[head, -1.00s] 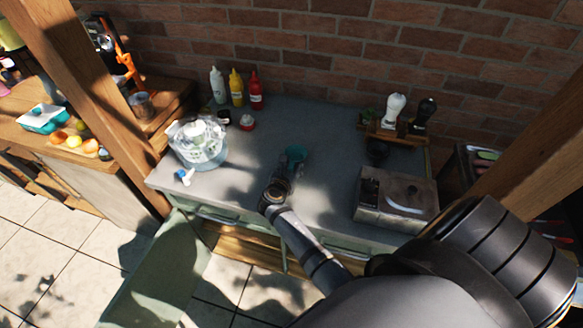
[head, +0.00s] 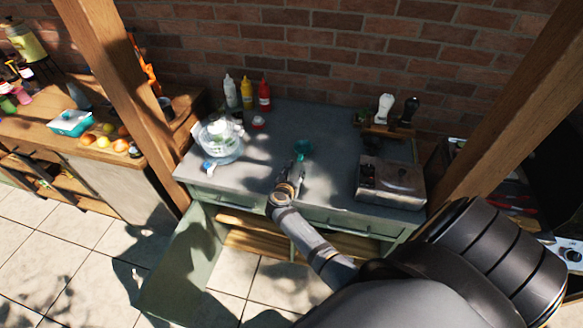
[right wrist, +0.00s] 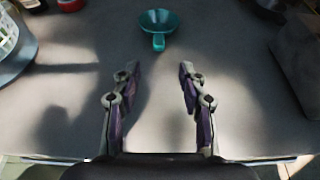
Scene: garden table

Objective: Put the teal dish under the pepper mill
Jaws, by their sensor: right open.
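The teal dish (head: 304,146), small and bowl-like with a short handle, sits on the grey table top. It also shows in the right wrist view (right wrist: 160,20), its handle pointing toward me. My right gripper (head: 299,170) is open and empty, on the near side of the dish. In the right wrist view its two fingers (right wrist: 158,80) are spread wide, with the dish ahead, roughly centred between them and apart from them. The pepper mill, seemingly the dark one (head: 410,109), stands upright at the back right beside a white mill (head: 385,108). My left gripper is not in view.
A glass-domed stand (head: 219,138) is left on the table (head: 325,185). Red (head: 264,95), yellow and white bottles stand behind it. A metal box-like appliance (head: 392,180) is at the right. A wooden post (head: 500,110) rises at right. The table middle is mostly clear.

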